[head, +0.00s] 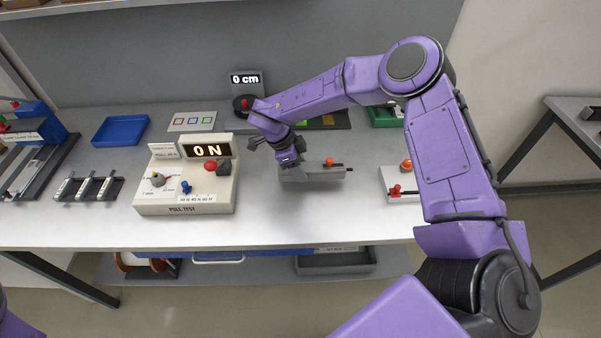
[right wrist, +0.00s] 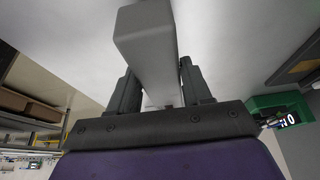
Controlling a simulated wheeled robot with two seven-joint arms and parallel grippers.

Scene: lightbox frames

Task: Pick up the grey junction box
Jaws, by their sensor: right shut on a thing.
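The grey junction box (head: 318,173) is a long pale grey block at the middle of the white bench in the head view. An orange-red knob and a small dark part show at its right end. My right gripper (head: 288,166) comes down onto its left end. In the right wrist view the box (right wrist: 146,42) stands between the two dark fingers of the gripper (right wrist: 158,85), which are shut on it. The gripper and wrist hide part of the box in the head view. I cannot tell if the box touches the bench. My left gripper is out of view.
A pull test box (head: 185,200) reading "0 N" stands to the left on the bench (head: 290,225). A white box with red knobs (head: 400,184) is at the right. A "0 cm" display (head: 246,82) and a blue tray (head: 121,130) are farther back. The bench front is clear.

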